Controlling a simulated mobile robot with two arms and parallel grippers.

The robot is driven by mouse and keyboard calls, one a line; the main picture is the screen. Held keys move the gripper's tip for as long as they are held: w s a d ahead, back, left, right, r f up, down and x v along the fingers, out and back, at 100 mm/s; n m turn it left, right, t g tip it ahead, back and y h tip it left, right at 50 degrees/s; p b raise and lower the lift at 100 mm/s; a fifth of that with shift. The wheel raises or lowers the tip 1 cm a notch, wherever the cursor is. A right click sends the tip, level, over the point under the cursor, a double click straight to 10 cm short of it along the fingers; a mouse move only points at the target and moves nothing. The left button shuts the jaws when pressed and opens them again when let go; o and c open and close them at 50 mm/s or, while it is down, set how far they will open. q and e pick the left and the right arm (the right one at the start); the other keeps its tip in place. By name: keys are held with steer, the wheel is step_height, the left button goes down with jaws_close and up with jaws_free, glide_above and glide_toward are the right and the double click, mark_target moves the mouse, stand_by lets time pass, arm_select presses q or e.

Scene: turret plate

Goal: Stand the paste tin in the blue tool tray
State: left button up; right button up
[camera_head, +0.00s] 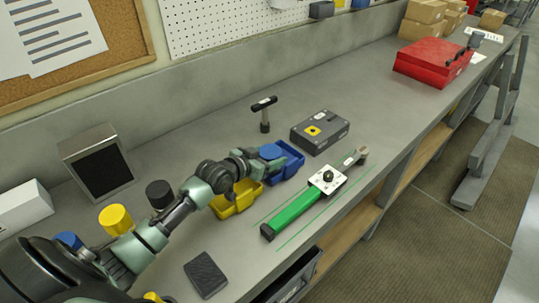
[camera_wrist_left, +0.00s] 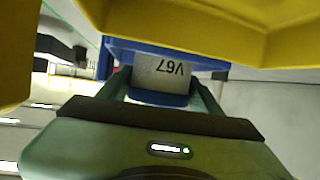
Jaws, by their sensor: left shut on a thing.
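The paste tin, with a round blue lid (camera_head: 270,152), is held at the end of my left arm, over the left part of the blue tool tray (camera_head: 293,163). In the left wrist view the tin (camera_wrist_left: 162,70) shows a pale label reading V67, upside down, between my fingers. My left gripper (camera_head: 258,157) is shut on it. The tin looks upright. Its lower part is hidden in the head view, so I cannot tell whether it touches the tray floor. The blue tray also shows behind the tin in the wrist view (camera_wrist_left: 208,66). My right gripper is not in view.
A red case (camera_head: 430,62) is farther off. The bench between is clear.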

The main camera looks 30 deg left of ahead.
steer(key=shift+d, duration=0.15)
arm_select(q)
steer(key=shift+f, duration=0.1)
steer(key=o, duration=1.4)
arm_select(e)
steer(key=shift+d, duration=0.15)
arm_select(q)
steer(key=shift+r, duration=0.2)
steer(key=shift+s, duration=0.35)
steer(key=b+v, duration=0.1)
steer(key=v, duration=0.9)
steer(key=shift+s+a+r+b, duration=0.15)
steer(key=shift+s+r+b, duration=0.05)
steer(key=shift+s+b, duration=0.1)
steer(key=shift+s+r, duration=0.2)
steer(key=shift+s, duration=0.1)
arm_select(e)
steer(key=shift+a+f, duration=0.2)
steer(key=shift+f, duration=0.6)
